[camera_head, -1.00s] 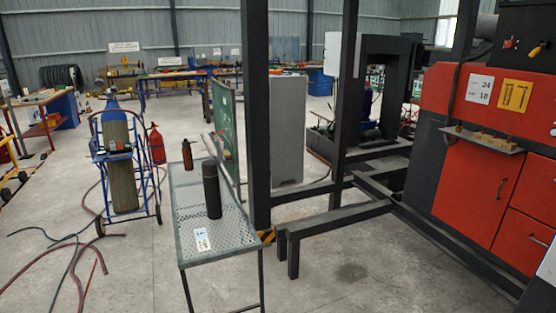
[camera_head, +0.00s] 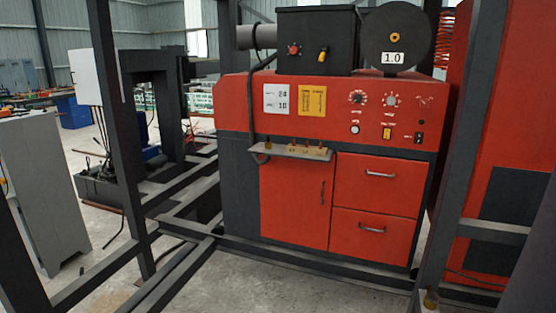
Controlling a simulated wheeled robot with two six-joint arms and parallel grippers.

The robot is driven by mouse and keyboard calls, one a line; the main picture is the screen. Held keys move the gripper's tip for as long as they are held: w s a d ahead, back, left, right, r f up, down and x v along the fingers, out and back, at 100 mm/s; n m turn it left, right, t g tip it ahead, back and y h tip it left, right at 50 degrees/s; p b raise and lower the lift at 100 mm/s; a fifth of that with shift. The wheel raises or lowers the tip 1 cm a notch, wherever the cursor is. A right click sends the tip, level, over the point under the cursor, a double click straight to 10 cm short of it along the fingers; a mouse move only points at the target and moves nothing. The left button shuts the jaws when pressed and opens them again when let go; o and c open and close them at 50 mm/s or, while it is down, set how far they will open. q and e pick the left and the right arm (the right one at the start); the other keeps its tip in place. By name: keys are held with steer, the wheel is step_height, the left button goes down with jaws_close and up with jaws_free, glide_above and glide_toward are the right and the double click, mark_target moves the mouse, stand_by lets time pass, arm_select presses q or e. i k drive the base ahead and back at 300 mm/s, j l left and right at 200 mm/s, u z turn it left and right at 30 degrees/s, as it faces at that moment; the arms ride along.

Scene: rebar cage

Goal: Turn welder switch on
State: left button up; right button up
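The welder (camera_head: 235,118) is a large red and dark grey cabinet in the middle of the head view. Its front panel carries two round dials, the left one (camera_head: 357,98) and the right one (camera_head: 391,100). Below the dials are a white round button (camera_head: 354,128), a yellow-framed switch (camera_head: 387,132) and a small black switch (camera_head: 419,138). The labels are too small to read, and I cannot tell the switch positions. Neither of my grippers is in view.
A dark steel frame (camera_head: 188,287) runs along the floor before the welder, with an upright post (camera_head: 462,150) at the right. A small shelf (camera_head: 292,151) juts from the welder's front. A black box (camera_head: 318,38) and a round reel (camera_head: 395,35) sit on top.

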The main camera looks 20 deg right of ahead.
mark_target(424, 103)
steer(key=i+z, duration=0.2)
steer(key=z, duration=0.25)
steer(key=i+z, duration=0.2)
steer(key=z, duration=0.3)
steer(key=i+j+z, duration=0.2)
steer(key=z, duration=0.25)
steer(key=i+j+z, duration=0.15)
steer(key=z, duration=0.3)
